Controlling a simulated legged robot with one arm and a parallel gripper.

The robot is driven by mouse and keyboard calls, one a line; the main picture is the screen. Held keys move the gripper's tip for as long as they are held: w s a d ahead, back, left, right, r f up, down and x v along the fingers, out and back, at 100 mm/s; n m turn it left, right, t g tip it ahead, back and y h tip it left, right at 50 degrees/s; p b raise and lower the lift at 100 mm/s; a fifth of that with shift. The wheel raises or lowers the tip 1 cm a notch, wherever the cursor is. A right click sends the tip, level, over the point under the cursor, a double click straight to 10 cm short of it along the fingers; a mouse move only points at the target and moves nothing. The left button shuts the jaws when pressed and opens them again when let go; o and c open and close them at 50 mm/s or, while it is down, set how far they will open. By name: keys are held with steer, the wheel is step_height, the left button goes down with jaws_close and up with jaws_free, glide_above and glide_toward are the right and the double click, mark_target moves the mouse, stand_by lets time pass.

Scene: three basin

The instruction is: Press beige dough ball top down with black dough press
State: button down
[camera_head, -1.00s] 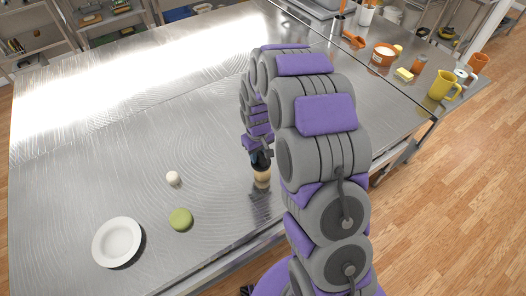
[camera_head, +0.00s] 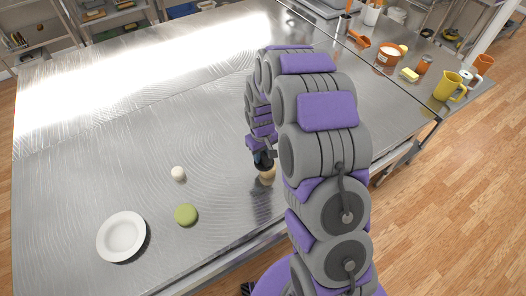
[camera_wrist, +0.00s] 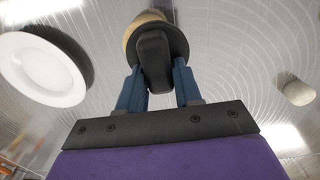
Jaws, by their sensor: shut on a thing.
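My gripper (camera_wrist: 160,92) is shut on the black dough press (camera_wrist: 154,62), whose dark round disc shows in the wrist view. In the head view the press (camera_head: 262,158) is at the right part of the steel table, near its front edge. A tan round thing (camera_head: 267,175) shows right under the press, and also beyond its disc in the wrist view (camera_wrist: 142,24). I cannot tell whether this is the beige dough ball or part of the press. A small cream piece (camera_head: 178,173) and a green dough piece (camera_head: 186,214) lie apart to the left.
A white plate (camera_head: 122,236) lies at the front left of the steel table (camera_head: 90,150). The table's middle and back are clear. A side counter at right holds a yellow pitcher (camera_head: 447,87), an orange bowl (camera_head: 388,54) and several other items.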

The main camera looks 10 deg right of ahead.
steer(key=shift+f, duration=0.15)
steer(key=shift+d+f, duration=0.15)
steer(key=shift+d, duration=0.65)
steer(key=shift+a, duration=0.1)
steer(key=shift+a+f, duration=0.15)
steer(key=shift+a, duration=0.4)
steer(key=shift+d, duration=0.1)
steer(key=shift+d, duration=0.4)
